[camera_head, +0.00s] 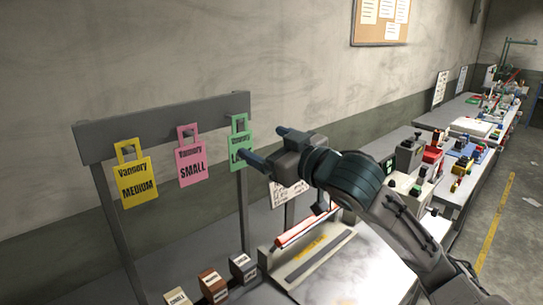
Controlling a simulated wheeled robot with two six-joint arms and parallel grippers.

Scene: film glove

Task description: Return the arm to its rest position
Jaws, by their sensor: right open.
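My right gripper (262,143) reaches in from the lower right on my arm, its two fingers apart and pointing left. It is open, with nothing seen between the fingers. A green tag (238,133) hangs at the right end of a grey rack (160,112). The lower finger's tip overlaps the green tag's edge in the picture; I cannot tell whether they touch. Part of the tag's lettering is hidden. A pink tag (192,171) reading SMALL hangs in the middle, and a yellow tag (138,188) reading MEDIUM hangs at the left. My left gripper is not in view.
Below my right arm is a machine with a red bar (306,228) and a pale metal top (350,275). Several small labelled blocks (213,283) stand below the rack. A cluttered bench (470,125) runs along the wall at right. Floor is open at far right.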

